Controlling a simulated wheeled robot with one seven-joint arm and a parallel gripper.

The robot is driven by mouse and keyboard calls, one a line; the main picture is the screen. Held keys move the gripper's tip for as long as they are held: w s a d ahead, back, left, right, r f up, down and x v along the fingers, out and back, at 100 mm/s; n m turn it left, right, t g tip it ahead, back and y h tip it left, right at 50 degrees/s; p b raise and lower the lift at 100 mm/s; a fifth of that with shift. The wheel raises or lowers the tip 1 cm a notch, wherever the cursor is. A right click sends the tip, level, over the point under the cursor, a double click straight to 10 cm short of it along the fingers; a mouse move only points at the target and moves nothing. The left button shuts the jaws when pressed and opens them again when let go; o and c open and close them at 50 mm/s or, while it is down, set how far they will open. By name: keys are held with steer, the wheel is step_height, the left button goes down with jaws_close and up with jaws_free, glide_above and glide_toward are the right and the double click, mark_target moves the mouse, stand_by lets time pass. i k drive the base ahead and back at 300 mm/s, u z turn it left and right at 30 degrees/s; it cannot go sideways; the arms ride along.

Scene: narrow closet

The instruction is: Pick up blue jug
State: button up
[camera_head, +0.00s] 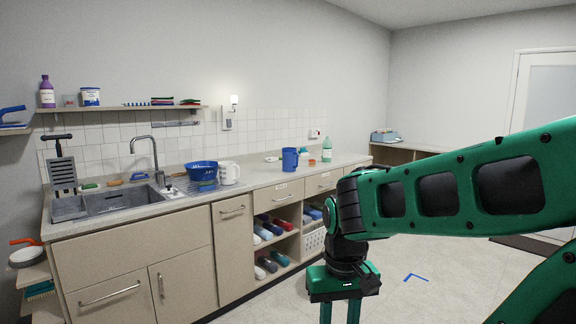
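A blue jug (290,160) stands upright on the countertop, right of the sink and near the counter's front edge. My gripper (340,312) hangs pointing down at the bottom of the view, in front of the cabinets and apart from the jug. Its two green fingers stand apart with a clear gap and nothing seen between them. The fingertips are cut off by the lower edge of the picture.
A white jug (229,173) and a blue basin (201,171) stand by the sink (110,202). A green-capped bottle (327,149) and an orange item (311,162) are right of the blue jug. A shelf (120,108) hangs above. Open floor (430,270) lies right.

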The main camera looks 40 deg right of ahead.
mark_target(290, 157)
steer(key=z, duration=1.55)
